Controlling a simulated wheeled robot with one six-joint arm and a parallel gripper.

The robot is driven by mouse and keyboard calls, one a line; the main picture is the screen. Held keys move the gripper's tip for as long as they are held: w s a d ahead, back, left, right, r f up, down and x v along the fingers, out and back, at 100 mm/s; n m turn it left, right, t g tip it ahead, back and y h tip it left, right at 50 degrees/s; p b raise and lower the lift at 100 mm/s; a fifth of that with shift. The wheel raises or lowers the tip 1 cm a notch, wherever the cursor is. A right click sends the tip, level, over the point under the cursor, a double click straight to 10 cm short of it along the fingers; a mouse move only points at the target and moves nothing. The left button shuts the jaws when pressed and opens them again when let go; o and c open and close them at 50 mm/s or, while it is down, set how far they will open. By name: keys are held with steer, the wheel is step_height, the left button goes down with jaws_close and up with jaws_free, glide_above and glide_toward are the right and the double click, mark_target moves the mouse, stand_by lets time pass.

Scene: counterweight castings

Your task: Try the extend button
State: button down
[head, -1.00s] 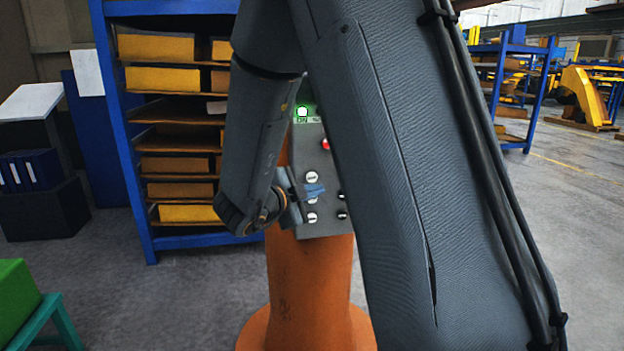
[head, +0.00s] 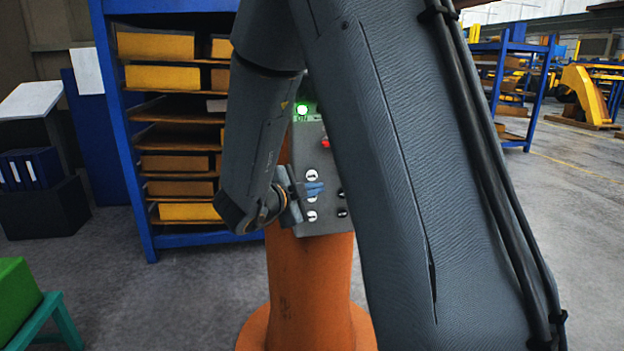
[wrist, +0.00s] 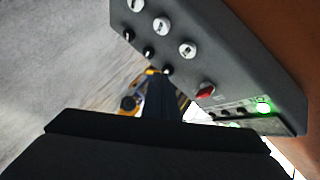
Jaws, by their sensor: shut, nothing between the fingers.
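A grey control box (head: 322,226) sits on an orange pedestal (head: 312,285) in the head view. It carries white buttons on the left, such as the upper one (head: 312,176), and black buttons on the right (head: 342,212). Their markings are too small to read, so I cannot tell which is extend. My gripper (head: 316,188) is shut and empty in front of the box, among the white buttons; contact cannot be told. In the wrist view the box (wrist: 225,60) shows three white buttons (wrist: 162,26), with my dark gripper (wrist: 160,95) beside the row of black ones.
A lit green lamp (head: 303,109) and a red control (head: 326,143) are higher on the box. My arm covers its right side. A blue rack (head: 130,170) stands behind. A green block (head: 18,300) on a teal stool (head: 52,322) is at left front.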

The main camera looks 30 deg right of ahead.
steer(key=s+d+f+m+g+y, duration=0.1)
steer(key=s+f+m+y, duration=0.2)
steer(key=f+y, duration=0.35)
steer(key=s+d+f+m+g+y, duration=0.2)
steer(key=f+y, duration=0.2)
steer(key=f, duration=0.6)
step_height(320, 180, up, 11)
steer(key=a+m+t+y, duration=0.2)
steer(key=m+t+y, duration=0.3)
steer(key=t+y, duration=0.1)
steer(key=shift+w+f+m+t+y, duration=0.2)
steer(key=shift+w+m+t+y, duration=0.15)
steer(key=shift+y, duration=0.4)
steer(key=shift+w+d, duration=0.4)
steer(key=shift+w, duration=1)
steer(key=shift+w+d, duration=0.45)
steer(key=shift+w, duration=1)
steer(key=shift+w+d, duration=0.4)
steer(key=shift+w, duration=1)
steer(key=shift+w+d, duration=0.1)
steer(key=shift+w, duration=0.3)
steer(key=shift+w+d, duration=0.15)
steer(key=shift+w, duration=0.3)
